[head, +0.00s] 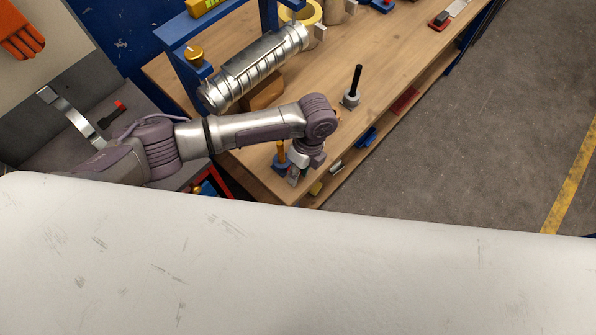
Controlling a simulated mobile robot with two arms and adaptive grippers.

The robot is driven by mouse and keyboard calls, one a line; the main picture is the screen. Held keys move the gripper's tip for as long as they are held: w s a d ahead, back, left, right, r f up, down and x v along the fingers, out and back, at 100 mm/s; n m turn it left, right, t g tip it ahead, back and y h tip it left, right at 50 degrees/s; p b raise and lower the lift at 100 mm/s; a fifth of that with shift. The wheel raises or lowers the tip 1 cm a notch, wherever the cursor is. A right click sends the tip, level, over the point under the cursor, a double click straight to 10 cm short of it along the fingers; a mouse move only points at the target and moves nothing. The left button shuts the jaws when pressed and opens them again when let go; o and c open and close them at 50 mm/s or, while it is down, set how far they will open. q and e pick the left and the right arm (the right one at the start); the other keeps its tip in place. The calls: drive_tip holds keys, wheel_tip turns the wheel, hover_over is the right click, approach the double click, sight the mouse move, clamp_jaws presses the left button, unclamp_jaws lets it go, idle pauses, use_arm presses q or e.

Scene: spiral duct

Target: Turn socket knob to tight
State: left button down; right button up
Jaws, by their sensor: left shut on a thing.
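My left gripper (294,177) is at the near edge of the wooden bench, pointing down, low over the bench top. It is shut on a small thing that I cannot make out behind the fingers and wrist. Just left of it stands an orange upright handle (281,150) in a blue base, partly hidden by my arm. A brass-coloured knob (195,54) sits on the blue frame at the back left, well away from the gripper. I cannot tell which part is the socket knob or how tight it is. My right gripper is not in view.
A black rod in a grey base (353,88) stands to the right. A large white surface (290,260) fills the foreground. Grey floor (480,130) is clear at right.

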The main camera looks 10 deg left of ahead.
use_arm(q)
drive_tip(key=shift+w+d+f+g+y+b, duration=0.15)
drive_tip(key=shift+g+y+b, duration=0.45)
drive_tip(key=shift+g+b, duration=0.15)
drive_tip(key=shift+g+y+b, duration=0.4)
drive_tip(key=shift+g+b, duration=0.1)
drive_tip(key=shift+g, duration=0.05)
drive_tip(key=c, duration=0.8)
unclamp_jaws()
drive_tip(key=v, duration=1.2)
drive_tip(key=shift+w, duration=0.15)
